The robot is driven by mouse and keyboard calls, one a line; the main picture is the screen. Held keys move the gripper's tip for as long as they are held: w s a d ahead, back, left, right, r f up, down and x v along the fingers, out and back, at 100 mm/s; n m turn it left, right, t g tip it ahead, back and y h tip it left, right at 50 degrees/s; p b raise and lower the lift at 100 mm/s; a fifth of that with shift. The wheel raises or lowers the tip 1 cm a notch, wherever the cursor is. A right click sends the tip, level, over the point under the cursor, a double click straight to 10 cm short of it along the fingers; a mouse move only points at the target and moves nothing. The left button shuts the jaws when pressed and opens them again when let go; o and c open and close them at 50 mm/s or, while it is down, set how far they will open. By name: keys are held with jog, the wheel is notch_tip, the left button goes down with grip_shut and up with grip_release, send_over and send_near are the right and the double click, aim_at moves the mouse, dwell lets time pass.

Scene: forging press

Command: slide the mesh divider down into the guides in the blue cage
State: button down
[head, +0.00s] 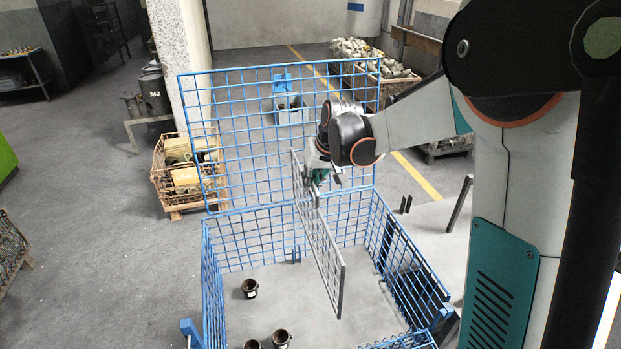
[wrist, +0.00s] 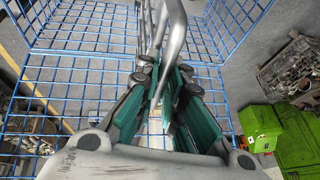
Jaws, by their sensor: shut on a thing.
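The mesh divider (head: 322,243) is a grey wire panel with a grey frame. It hangs upright, seen nearly edge-on, over the middle of the blue cage (head: 205,262). Its far top end stands above the cage rim; I cannot tell how low its bottom edge is. My gripper (head: 317,172) is shut on the divider's top bar near the far end. In the wrist view the teal fingers of my gripper (wrist: 166,80) close around the divider's grey tube (wrist: 172,38). Short blue uprights (head: 296,254), perhaps a guide, stand at the cage's far wall. The near guide cannot be made out.
A raised blue mesh panel (head: 235,130) stands behind the cage. Several dark cups (head: 249,288) are on the cage floor, left of the divider. A wire crate of parts (head: 180,175) stands behind left; another loaded bin (head: 375,65) is at the back. Open floor lies left.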

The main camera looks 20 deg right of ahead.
aim_at(311, 244)
jog(key=shift+f+b, duration=7.2)
jog(key=shift+f, duration=5)
jog(key=shift+f, duration=0.2)
jog(key=shift+f+b, duration=0.3)
jog(key=shift+b, duration=0.2)
jog(key=shift+f, duration=0.2)
